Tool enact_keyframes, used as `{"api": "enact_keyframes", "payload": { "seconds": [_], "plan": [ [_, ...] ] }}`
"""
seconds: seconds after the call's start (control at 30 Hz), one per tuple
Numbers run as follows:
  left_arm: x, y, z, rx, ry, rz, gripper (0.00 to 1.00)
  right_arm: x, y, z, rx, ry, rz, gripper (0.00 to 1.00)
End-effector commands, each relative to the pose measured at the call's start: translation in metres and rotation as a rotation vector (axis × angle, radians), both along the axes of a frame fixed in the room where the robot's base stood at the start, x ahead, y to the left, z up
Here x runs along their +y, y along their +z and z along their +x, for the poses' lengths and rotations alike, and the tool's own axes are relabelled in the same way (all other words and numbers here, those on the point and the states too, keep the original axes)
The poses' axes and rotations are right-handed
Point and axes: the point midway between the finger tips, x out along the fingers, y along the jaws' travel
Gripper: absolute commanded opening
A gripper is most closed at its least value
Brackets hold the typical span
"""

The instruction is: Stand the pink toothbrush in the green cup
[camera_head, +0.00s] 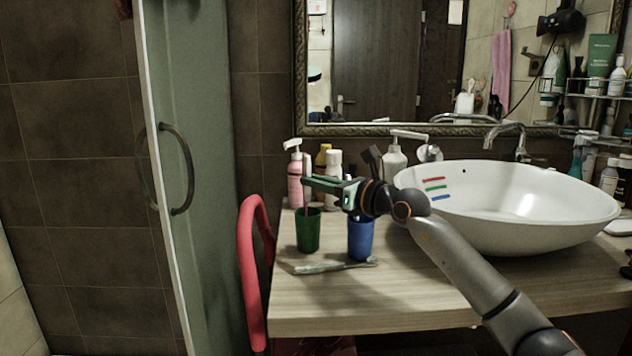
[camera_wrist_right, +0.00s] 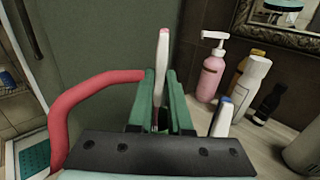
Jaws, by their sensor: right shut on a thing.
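My right gripper (camera_head: 318,184) is shut on the pink toothbrush (camera_head: 306,166) and holds it roughly upright. In the right wrist view, the toothbrush (camera_wrist_right: 161,65) stands between the green fingers (camera_wrist_right: 162,105), with its pink-tipped end up. The green cup (camera_head: 308,234) stands upright on the counter directly below the gripper. The brush's lower part runs down toward the cup's mouth; I cannot tell whether its end is inside. My left gripper is not in view.
A blue cup (camera_head: 361,240) stands just right of the green cup. A grey tube-like item (camera_head: 335,266) lies in front of them. A pink pump bottle (camera_head: 295,178) and other bottles stand behind. The white basin (camera_head: 510,205) is at right, a red curved rail (camera_head: 247,270) at left.

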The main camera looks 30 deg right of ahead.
Motion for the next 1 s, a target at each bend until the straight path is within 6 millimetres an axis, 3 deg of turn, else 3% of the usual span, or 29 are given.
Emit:
{"api": "enact_keyframes", "payload": {
  "seconds": [0.33, 0.37, 0.67, 1.0],
  "plan": [
    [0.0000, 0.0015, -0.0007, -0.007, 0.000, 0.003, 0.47, 0.0000, -0.0004, -0.0001, 0.000, 0.000, 0.000, 0.00],
    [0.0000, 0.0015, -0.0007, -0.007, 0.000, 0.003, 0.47, 0.0000, -0.0004, -0.0001, 0.000, 0.000, 0.000, 0.18],
    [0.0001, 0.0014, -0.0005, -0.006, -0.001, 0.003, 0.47, 0.0000, -0.0004, 0.0000, 0.000, 0.000, 0.000, 0.52],
    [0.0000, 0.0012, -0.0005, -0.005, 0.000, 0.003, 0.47, -0.0021, -0.0009, -0.0035, 0.001, -0.001, -0.001, 0.52]
  ]
}}
